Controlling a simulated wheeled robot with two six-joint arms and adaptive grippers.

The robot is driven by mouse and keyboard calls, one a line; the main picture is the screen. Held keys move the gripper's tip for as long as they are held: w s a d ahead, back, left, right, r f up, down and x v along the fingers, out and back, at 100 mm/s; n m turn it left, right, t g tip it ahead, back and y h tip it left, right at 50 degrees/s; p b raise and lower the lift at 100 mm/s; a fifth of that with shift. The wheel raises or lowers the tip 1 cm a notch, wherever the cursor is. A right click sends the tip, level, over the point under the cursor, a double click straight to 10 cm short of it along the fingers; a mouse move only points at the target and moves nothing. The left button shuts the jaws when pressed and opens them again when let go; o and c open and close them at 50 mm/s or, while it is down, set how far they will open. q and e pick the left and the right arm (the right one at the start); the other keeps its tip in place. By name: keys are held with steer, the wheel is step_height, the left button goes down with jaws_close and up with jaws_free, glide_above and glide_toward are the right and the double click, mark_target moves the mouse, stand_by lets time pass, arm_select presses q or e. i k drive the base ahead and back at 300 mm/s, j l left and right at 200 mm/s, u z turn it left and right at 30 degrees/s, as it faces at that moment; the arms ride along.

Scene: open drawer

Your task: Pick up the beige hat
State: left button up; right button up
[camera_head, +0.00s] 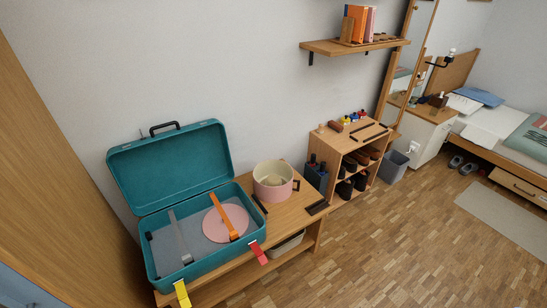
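The beige hat (271,181) appears to sit inside a round pink box (273,193) on the wooden bench (290,212). Only its beige top shows above the rim; the box wall hides the rest. The box is open at the top and stands just right of an open teal suitcase (203,266). Neither of my grippers shows in the head view, and nothing is seen touching the hat or the box.
A dark container (316,178) and a wooden shoe rack (338,143) stand right of the box. A wall shelf (350,46) hangs above. The parquet floor in front is clear.

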mark_target(272, 180)
steer(key=i+l+u, duration=0.65)
steer(key=l+u, duration=0.15)
steer(key=l, duration=0.25)
steer(key=i+l+u, duration=0.25)
steer(key=l, duration=0.2)
steer(key=k+j, duration=0.05)
